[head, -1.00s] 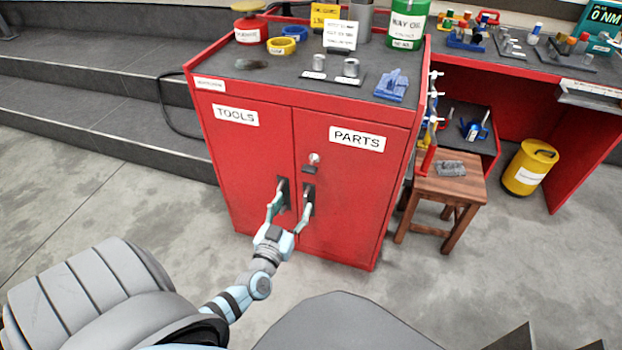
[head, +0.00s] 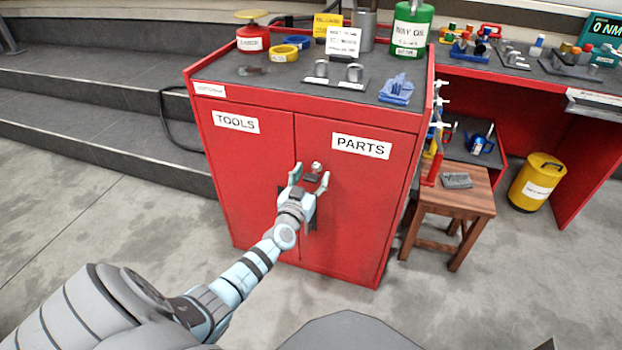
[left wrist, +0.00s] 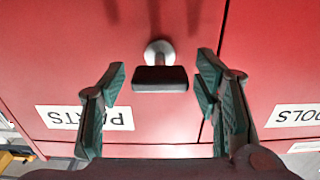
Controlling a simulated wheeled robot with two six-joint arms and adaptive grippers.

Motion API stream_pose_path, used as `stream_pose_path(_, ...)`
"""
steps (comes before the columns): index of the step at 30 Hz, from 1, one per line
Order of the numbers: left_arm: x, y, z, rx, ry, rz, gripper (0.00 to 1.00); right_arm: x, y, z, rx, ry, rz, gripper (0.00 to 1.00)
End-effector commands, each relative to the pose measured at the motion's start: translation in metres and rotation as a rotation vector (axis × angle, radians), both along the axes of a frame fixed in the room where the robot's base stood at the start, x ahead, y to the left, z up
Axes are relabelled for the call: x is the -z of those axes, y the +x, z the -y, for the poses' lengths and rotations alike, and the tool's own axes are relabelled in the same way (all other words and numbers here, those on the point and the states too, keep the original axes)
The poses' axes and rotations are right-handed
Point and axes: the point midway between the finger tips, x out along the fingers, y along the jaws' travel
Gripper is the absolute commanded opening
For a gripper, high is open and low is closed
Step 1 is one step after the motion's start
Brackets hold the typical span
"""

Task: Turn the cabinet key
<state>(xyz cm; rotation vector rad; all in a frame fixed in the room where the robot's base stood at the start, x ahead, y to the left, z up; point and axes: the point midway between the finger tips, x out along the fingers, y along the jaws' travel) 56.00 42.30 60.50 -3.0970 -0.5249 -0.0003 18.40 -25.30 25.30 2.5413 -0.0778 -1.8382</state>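The red cabinet (head: 250,180) has doors labelled TOOLS and PARTS. A round silver lock (head: 317,166) with a dark key (head: 311,177) sits on the PARTS door, near the seam between the doors. In the left wrist view, which is upside down, the dark key grip (left wrist: 160,79) stands out below the silver lock (left wrist: 159,52). My left gripper (head: 311,174) is open in front of the key, one finger on each side of it. In the left wrist view its fingertips (left wrist: 160,72) show clear gaps to the key. My right gripper is not in view.
The door handles are partly hidden behind my left gripper. Cans, a blue block (head: 396,90) and metal parts stand on the cabinet top. A wooden stool (head: 450,201) and a yellow bin (head: 537,182) stand to the right. The floor at the left is clear.

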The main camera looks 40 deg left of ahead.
Motion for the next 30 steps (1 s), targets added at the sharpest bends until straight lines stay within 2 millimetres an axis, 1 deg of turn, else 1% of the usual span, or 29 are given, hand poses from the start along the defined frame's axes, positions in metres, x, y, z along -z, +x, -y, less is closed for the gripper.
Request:
stream_pose_path(1,0.0,-0.0001,0.0001,0.0,0.0,0.0,0.47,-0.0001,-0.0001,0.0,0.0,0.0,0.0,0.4)
stream_pose_path(6,0.0002,-0.0003,0.0002,0.0,0.0,0.0,0.2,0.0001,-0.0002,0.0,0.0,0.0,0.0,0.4)
stream_pose_path(8,0.0002,-0.0003,0.0002,0.0,0.0,0.0,0.1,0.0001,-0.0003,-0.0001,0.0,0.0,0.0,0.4)
stream_pose_path(9,0.0003,-0.0003,0.0003,0.0,0.0,0.0,0.08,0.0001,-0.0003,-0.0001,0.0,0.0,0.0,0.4)
stream_pose_path(14,0.0004,-0.0004,0.0004,0.0,-0.007,0.001,0.08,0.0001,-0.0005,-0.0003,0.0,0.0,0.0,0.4)
stream_pose_path(20,0.0004,-0.0006,0.0002,0.0,-0.056,0.018,0.08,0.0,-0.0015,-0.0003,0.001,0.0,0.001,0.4)
stream_pose_path(26,0.0006,-0.0008,-0.0002,0.0,-0.168,0.056,0.08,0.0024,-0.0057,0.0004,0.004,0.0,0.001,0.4)
stream_pose_path(30,0.0009,-0.001,-0.0007,0.0,-0.277,0.095,0.08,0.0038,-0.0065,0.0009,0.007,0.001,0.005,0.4)
